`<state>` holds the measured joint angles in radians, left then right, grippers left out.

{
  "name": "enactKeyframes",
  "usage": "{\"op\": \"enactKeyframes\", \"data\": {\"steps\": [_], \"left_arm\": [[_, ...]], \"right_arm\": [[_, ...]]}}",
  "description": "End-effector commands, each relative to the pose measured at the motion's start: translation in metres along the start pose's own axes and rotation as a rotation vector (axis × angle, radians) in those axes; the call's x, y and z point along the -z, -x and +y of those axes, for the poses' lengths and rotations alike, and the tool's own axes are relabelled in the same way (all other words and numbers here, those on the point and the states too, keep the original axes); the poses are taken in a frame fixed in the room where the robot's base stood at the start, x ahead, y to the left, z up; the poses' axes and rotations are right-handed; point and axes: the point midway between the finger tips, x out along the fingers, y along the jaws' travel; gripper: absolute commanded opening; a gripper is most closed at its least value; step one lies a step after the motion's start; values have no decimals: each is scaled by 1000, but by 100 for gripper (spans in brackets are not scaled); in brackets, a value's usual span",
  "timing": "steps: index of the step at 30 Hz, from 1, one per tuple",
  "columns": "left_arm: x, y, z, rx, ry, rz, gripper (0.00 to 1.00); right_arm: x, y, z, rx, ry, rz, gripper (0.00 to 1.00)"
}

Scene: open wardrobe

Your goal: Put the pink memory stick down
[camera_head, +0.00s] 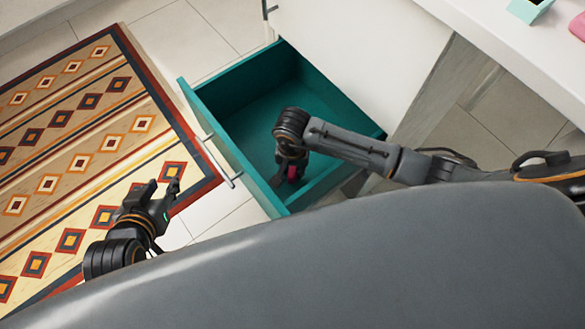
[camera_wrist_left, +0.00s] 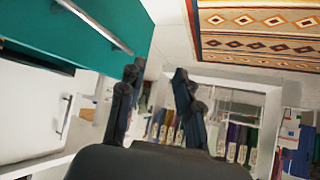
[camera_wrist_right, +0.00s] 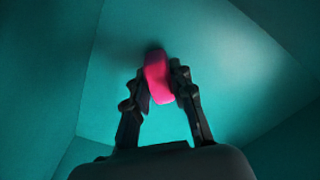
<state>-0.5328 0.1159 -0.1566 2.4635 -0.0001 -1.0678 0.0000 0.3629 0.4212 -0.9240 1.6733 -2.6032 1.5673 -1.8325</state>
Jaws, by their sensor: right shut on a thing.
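The pink memory stick (camera_wrist_right: 158,77) is between the fingers of my right gripper (camera_wrist_right: 160,88), close to the teal drawer bottom, with a dark shadow at its far end. I cannot tell if it touches the bottom. In the head view the right gripper (camera_head: 289,172) is inside the open teal drawer (camera_head: 245,98), near its front right corner, and a bit of the pink stick (camera_head: 293,173) shows below it. My left gripper (camera_head: 160,198) is open and empty, outside the drawer, over the floor by the rug. Its spread fingers also show in the left wrist view (camera_wrist_left: 155,90).
The drawer's front has a long metal handle (camera_head: 218,160). A patterned rug (camera_head: 70,170) lies at the left. A white top (camera_head: 495,30) at the upper right bears a teal box (camera_head: 528,9) and a pink item (camera_head: 579,27). The rest of the drawer is empty.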

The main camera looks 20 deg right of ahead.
Motion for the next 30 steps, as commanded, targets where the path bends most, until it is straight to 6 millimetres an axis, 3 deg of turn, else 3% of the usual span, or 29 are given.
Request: {"op": "enactKeyframes", "data": {"steps": [7, 8, 11, 23, 30], "left_arm": [[7, -2, 0, -1, 0, 34, 34], [8, -2, 0, -1, 0, 38, 34], [9, -2, 0, -1, 0, 42, 34], [6, 0, 1, -2, 0, 20, 34], [-38, 15, -4, 8, 4, -200, 34]], "right_arm": [[0, -2, 0, 0, 0, 0, 0], [0, -2, 0, 0, 0, 0, 27], [0, -2, 0, 0, 0, 0, 46], [0, 0, 0, 0, -1, 0, 46], [2, 31, 0, 1, 1, 4, 46]]}}
